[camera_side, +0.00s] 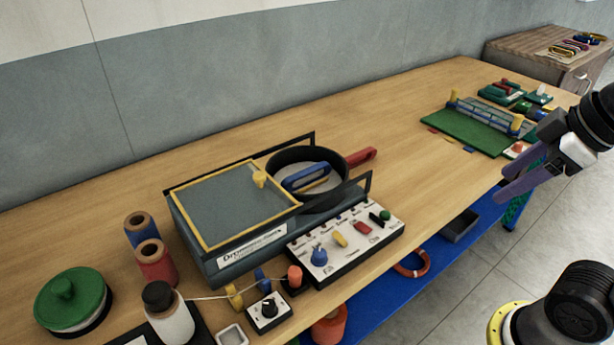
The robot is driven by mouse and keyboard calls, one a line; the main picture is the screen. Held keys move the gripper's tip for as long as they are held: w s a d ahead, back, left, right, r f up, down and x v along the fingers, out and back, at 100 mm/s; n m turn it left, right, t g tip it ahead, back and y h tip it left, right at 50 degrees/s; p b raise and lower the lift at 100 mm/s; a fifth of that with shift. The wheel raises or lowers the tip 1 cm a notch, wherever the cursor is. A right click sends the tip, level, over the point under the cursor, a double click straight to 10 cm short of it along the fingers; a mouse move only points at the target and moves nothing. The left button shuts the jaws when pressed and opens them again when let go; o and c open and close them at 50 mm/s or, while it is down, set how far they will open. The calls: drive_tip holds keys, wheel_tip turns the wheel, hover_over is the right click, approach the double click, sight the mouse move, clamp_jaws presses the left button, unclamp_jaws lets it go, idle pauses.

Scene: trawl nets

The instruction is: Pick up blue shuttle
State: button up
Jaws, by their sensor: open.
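A blue shuttle (306,178), a long rounded piece with an open slot, lies inside a round dark pan (279,165) on the wooden table. Its lower side is partly hidden by the pan's near wall and the dark frame. My gripper (520,176) is at the right edge of the view, over the table's front edge. Its purple fingers are open and hold nothing. It is well to the right of the shuttle and apart from it.
The pan has a red handle (361,156). A grey box with a yellow-rimmed lid (235,205) and a control panel (345,240) stand close by. Spools (155,262) and a green-lidded pot (72,300) are at left. The table's back middle is clear.

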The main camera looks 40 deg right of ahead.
drive_tip(key=w+r+n, duration=0.4)
drive_tip(key=w+r, duration=0.2)
drive_tip(key=r, duration=0.2)
drive_tip(key=w+a+r+n+g, duration=0.15)
drive_tip(key=w+r+n, duration=0.4)
drive_tip(key=w, duration=0.55)
drive_tip(key=n+g+h, duration=0.1)
drive_tip(key=n+g, duration=0.2)
drive_tip(key=n, duration=0.1)
hover_over(307, 171)
drive_tip(key=s, duration=0.1)
wheel_tip(307, 171, down, 11)
drive_tip(key=shift+g, duration=0.45)
drive_tip(key=f, duration=1.3)
drive_tip(key=w+f, duration=0.1)
drive_tip(key=f, duration=0.6)
drive_tip(key=shift+a, duration=0.1)
clamp_jaws()
